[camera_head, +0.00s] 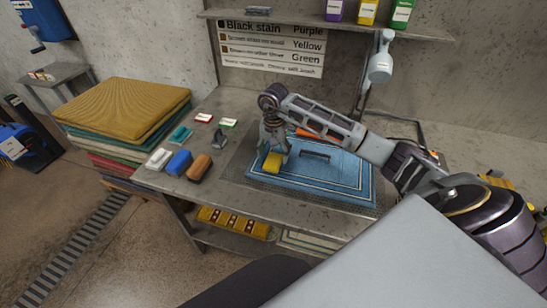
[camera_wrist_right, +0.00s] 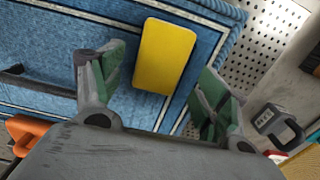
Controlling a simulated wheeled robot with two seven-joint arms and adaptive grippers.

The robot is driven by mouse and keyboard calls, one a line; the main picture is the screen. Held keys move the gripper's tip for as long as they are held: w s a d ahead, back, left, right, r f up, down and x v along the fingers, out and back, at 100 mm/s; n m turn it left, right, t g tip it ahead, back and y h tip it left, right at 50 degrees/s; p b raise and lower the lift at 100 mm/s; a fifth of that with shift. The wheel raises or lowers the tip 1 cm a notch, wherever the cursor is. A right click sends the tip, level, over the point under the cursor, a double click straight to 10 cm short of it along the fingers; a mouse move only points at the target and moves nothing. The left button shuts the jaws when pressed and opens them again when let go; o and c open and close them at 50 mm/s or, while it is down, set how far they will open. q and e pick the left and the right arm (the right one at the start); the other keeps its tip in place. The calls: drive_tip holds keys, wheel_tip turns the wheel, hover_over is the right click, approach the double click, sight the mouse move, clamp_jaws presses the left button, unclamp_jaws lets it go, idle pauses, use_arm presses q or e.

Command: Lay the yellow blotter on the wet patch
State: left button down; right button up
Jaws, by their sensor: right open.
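The yellow blotter (camera_head: 272,162) lies on the left part of the blue rug (camera_head: 330,192) on the table. In the right wrist view the blotter (camera_wrist_right: 165,57) is a flat yellow block on the blue rug (camera_wrist_right: 50,40). My right gripper (camera_head: 273,150) is above it, and its green-padded fingers (camera_wrist_right: 158,85) are spread apart on either side, with nothing held between them. A dark elongated mark (camera_head: 314,155) shows on the rug right of the blotter; I cannot tell if it is the wet patch. My left gripper is not in view.
Left on the table are a blue brush (camera_head: 178,163), a brown brush (camera_head: 200,168), a white block (camera_head: 159,158) and a teal block (camera_head: 181,134). An orange item (camera_head: 306,133) is behind the rug. A lamp (camera_head: 381,60) and shelf bottles are above.

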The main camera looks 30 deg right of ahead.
sight(273, 159)
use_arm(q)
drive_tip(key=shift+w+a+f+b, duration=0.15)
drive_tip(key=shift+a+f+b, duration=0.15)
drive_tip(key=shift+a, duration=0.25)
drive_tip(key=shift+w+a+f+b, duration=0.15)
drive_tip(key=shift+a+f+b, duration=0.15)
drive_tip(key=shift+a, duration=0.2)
use_arm(e)
wheel_tip(273, 159, up, 9)
drive_tip(key=shift+r, duration=0.15)
idle(0.9)
